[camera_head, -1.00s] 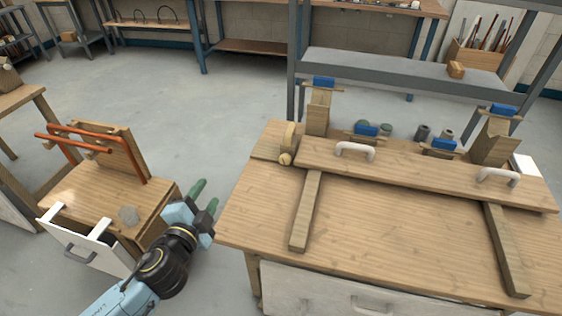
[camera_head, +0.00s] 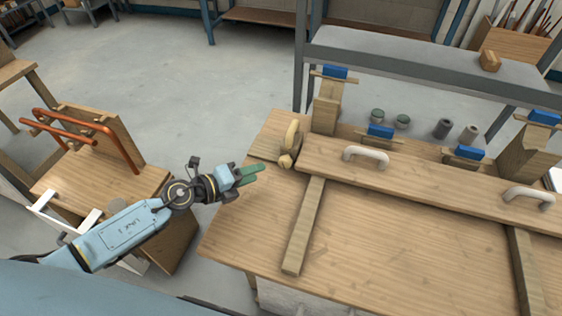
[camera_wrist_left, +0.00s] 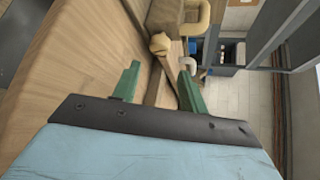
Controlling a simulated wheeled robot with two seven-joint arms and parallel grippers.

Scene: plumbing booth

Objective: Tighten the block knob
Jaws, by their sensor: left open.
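The small round wooden block knob (camera_head: 286,160) is at the left end of the long board on the workbench, in front of an upright rounded wooden piece (camera_head: 292,138). My left gripper (camera_head: 258,174) is open and empty, its green fingers pointing right toward the knob from the bench's left edge, a short way off. In the left wrist view the knob (camera_wrist_left: 160,44) lies beyond and between the open fingertips (camera_wrist_left: 159,72), apart from them. My right gripper is not in view.
The long board (camera_head: 420,178) with white handles (camera_head: 366,155) lies across the workbench (camera_head: 400,260). Blue-topped clamps (camera_head: 335,73) stand behind it. A side stand with orange pipes (camera_head: 75,130) is at left. The front bench top is largely clear.

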